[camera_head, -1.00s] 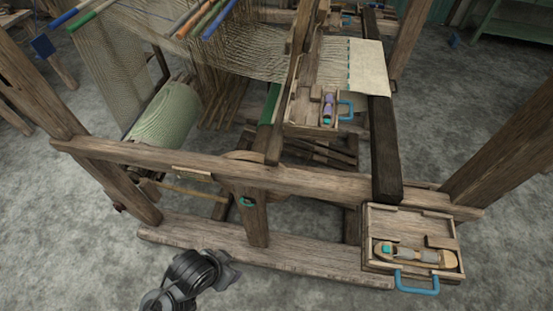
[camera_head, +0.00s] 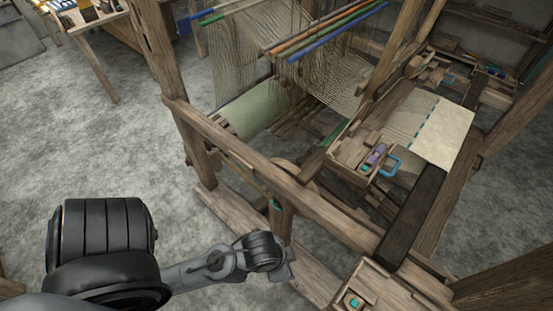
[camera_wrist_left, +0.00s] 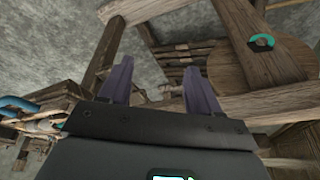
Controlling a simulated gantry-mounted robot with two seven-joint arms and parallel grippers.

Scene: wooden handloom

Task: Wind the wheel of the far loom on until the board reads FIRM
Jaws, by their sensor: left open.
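The wooden loom's wheel (camera_head: 284,172) shows only in part behind the side beam in the head view. A teal handle (camera_head: 276,204) sits below it, by an upright post. In the left wrist view the round wooden wheel (camera_wrist_left: 272,72) is at the upper right, with the teal handle (camera_wrist_left: 261,42) on its face. My left gripper (camera_head: 290,262) is in front of the loom's side, below the handle and apart from it. Its two purple fingers (camera_wrist_left: 155,62) are open and empty. My right gripper is out of view. No board with readable lettering shows.
The side beam (camera_head: 315,201) and lower rail (camera_head: 238,222) lie close to my left arm. A green cloth roll (camera_head: 250,108) is behind the beam. A wooden tray with a blue handle (camera_head: 391,166) stands right of it. Grey floor at left (camera_head: 90,150) is clear.

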